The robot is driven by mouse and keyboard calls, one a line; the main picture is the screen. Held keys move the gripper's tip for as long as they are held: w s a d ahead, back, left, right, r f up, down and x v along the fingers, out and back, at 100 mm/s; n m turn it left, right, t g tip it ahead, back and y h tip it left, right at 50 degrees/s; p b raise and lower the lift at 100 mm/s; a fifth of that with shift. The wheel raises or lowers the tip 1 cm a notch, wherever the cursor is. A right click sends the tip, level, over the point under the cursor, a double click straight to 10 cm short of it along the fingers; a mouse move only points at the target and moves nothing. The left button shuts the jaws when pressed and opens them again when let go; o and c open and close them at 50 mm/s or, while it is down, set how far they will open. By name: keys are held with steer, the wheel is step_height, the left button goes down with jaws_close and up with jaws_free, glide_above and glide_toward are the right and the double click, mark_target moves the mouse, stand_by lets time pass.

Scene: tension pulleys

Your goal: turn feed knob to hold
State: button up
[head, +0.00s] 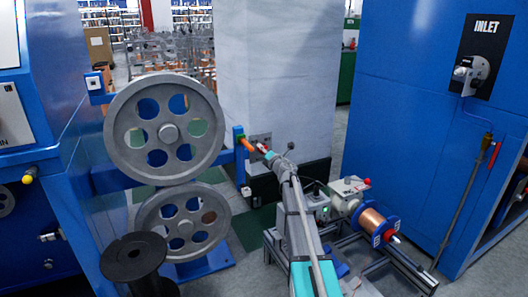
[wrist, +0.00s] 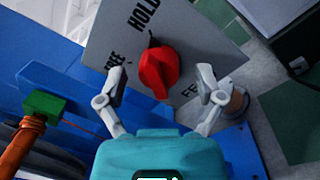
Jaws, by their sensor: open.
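The red feed knob (wrist: 158,72) sits on a grey label plate (wrist: 205,45) in the wrist view. The plate reads HOLD at the top, a partly hidden word ending in EE at the left, and one starting with FE at the lower right. I cannot tell for sure which label the knob points at. My gripper (wrist: 163,76) is open, with one finger on each side of the knob and a visible gap to it. In the head view, my gripper (head: 268,153) is small at the plate (head: 260,138), beside the large pulleys.
Two grey pulleys (head: 168,130) stand left of my arm. An orange-sleeved part (wrist: 20,145) and a green block (wrist: 42,105) lie left of the gripper. A copper spool (head: 371,222) stands to the right. A blue cabinet (head: 420,120) fills the right side.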

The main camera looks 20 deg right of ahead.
stand_by(0.3)
steer(key=s+a+f+m+g, duration=0.65)
steer(key=s+a+m, duration=0.25)
steer(key=s, duration=0.4)
steer(key=s+a+f+m+g+h, duration=0.1)
steer(key=s+a+f+m+g, duration=0.4)
steer(key=s+a+f+m, duration=0.5)
steer(key=s+a+f+m+g, duration=0.3)
steer(key=s+a+m+g, duration=0.4)
steer(key=s, duration=0.8)
step_height(320, 180, up, 49)
steer(key=s+a+p, duration=0.1)
steer(key=s+p, duration=0.1)
steer(key=p, duration=4.7)
steer(key=shift+s, duration=0.4)
